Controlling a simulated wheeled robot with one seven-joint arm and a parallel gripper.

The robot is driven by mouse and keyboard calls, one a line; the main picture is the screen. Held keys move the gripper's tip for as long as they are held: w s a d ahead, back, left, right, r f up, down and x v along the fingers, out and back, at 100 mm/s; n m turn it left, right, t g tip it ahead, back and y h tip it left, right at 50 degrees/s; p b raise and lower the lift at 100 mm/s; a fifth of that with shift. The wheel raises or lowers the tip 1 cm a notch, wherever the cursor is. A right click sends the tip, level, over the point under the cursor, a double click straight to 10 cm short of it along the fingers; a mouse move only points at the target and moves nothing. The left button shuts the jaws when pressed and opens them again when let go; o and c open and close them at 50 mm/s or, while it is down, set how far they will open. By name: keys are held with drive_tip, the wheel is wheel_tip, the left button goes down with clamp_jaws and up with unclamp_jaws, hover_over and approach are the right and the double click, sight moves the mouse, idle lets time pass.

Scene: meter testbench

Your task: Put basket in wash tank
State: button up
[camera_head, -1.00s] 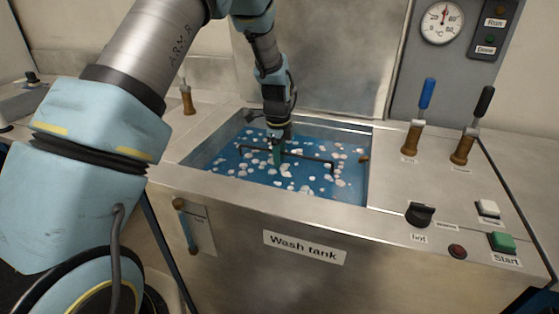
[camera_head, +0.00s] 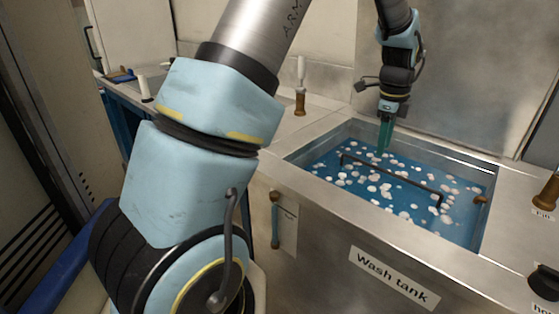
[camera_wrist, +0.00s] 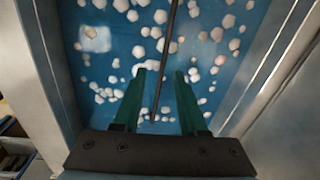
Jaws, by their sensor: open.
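The wash tank (camera_head: 295,160) is a steel basin filled with blue liquid and white foam clumps. A dark basket handle (camera_head: 392,180) stands out of the liquid inside the tank. The rest of the basket is hidden under the liquid and foam. My gripper (camera_head: 384,150) has green fingers pointing down over the back part of the tank, apart from the handle. In the wrist view my gripper (camera_wrist: 160,74) is open and empty, and the thin dark handle (camera_wrist: 168,50) runs lengthwise in line with the gap between the fingers.
A brown-handled lever (camera_head: 300,98) stands on the counter left of the tank, and another (camera_head: 547,195) stands at the right. A black knob (camera_head: 545,282) is at the lower right. A sign (camera_head: 393,277) reads "Wash tank". A further bench (camera_head: 120,80) lies at the back left.

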drive_tip(key=s+a+n, duration=0.2)
drive_tip(key=a+n, duration=0.4)
drive_tip(key=a, duration=0.4)
drive_tip(key=s+a+n, duration=0.2)
drive_tip(key=a+n, duration=0.5)
drive_tip(key=a, duration=0.2)
drive_tip(key=s+a+n, duration=0.3)
drive_tip(key=a+n, duration=0.3)
drive_tip(key=a, duration=0.4)
drive_tip(key=shift+a+r+n+t, duration=0.3)
drive_tip(key=shift+n+t, duration=0.1)
drive_tip(key=s+a+n, duration=0.4)
drive_tip(key=shift+s+a+f+n, duration=0.2)
drive_tip(key=shift+s+n, duration=0.1)
drive_tip(key=shift+n, duration=0.1)
drive_tip(key=shift+c, duration=0.4)
